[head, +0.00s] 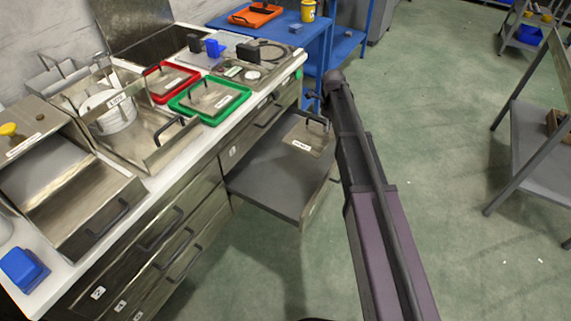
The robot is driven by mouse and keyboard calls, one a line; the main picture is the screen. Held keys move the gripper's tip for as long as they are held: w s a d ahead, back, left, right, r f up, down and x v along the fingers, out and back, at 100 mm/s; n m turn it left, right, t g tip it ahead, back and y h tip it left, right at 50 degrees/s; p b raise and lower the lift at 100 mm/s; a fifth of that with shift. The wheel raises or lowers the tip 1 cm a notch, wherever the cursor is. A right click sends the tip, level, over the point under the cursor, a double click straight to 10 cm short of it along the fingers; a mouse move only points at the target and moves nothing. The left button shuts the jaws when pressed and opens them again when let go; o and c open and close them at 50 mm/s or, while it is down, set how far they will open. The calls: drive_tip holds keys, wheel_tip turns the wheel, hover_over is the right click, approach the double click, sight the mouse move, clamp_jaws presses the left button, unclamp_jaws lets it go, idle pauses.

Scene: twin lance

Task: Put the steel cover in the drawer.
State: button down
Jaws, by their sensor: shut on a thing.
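The steel cover (303,138) is a flat grey plate with a white label and a dark bar handle. It is over the far right part of the open drawer (258,188), which has a dark floor. I cannot tell whether it rests on the drawer floor or hangs just above it. My gripper (318,106) is at the cover's handle, at the far end of my arm, and is shut on it. My arm partly hides the fingers and the drawer's right side.
The white counter (165,180) on the left holds a red tray (158,93), a green tray (212,117), a steel bin and a white container. Closed drawers are below. A blue table (312,38) stands behind and a grey rack (540,150) at right. Green floor between is clear.

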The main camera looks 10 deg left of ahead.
sight(328, 135)
drive_tip(key=shift+d+f+b, duration=0.2)
drive_tip(key=shift+f+b, duration=1.4)
drive_tip(key=shift+f, duration=0.55)
drive_tip(key=shift+w+n, duration=0.1)
drive_tip(key=shift+n, duration=0.2)
wheel_tip(328, 135, down, 6)
drive_tip(key=b, duration=0.6)
drive_tip(key=shift+f, duration=0.15)
drive_tip(key=shift+f+b, duration=1.9)
drive_tip(key=shift+b, duration=0.1)
drive_tip(key=shift+f, duration=0.1)
drive_tip(key=c, duration=0.7)
unclamp_jaws()
drive_tip(key=shift+r, duration=0.2)
